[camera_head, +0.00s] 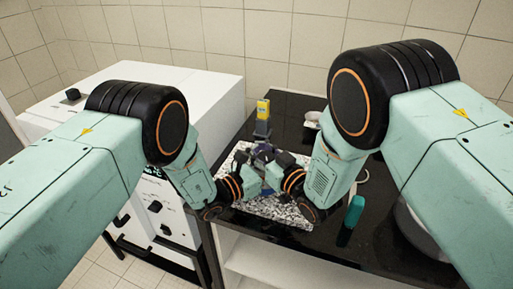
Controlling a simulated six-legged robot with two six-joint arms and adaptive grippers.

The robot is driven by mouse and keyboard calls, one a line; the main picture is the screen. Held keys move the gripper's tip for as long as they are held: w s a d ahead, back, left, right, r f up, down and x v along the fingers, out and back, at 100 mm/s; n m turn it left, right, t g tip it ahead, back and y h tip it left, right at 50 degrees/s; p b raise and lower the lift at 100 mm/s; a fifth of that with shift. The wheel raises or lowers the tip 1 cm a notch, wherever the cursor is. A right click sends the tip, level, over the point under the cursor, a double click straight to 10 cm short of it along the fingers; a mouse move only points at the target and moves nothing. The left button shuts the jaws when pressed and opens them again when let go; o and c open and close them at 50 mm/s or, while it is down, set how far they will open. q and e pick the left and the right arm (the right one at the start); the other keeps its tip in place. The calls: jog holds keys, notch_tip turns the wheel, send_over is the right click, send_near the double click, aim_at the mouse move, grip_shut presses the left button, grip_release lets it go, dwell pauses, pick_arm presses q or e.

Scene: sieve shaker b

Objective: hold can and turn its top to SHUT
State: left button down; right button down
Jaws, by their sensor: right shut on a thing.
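My two arms reach in from the sides and meet over a black-and-white speckled board (283,212). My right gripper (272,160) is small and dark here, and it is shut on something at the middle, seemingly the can. My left gripper (251,164) is close beside it; whether it is open or shut does not show. The wrists and fingers hide most of the can, and its top and any SHUT mark cannot be made out. A small bluish part shows low between the wrists.
A yellow-topped dark item (263,109) stands just behind the grippers. A teal object (353,212) lies at the right on the black worktop (290,105). A white cup-like thing (312,118) is behind my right arm. A white cabinet (180,82) with knobs stands left.

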jog(key=shift+s+a, duration=0.1)
jog(key=shift+s, duration=0.05)
jog(key=c, duration=1.1)
grip_release()
jog(key=v, duration=1.2)
jog(key=shift+o, duration=0.3)
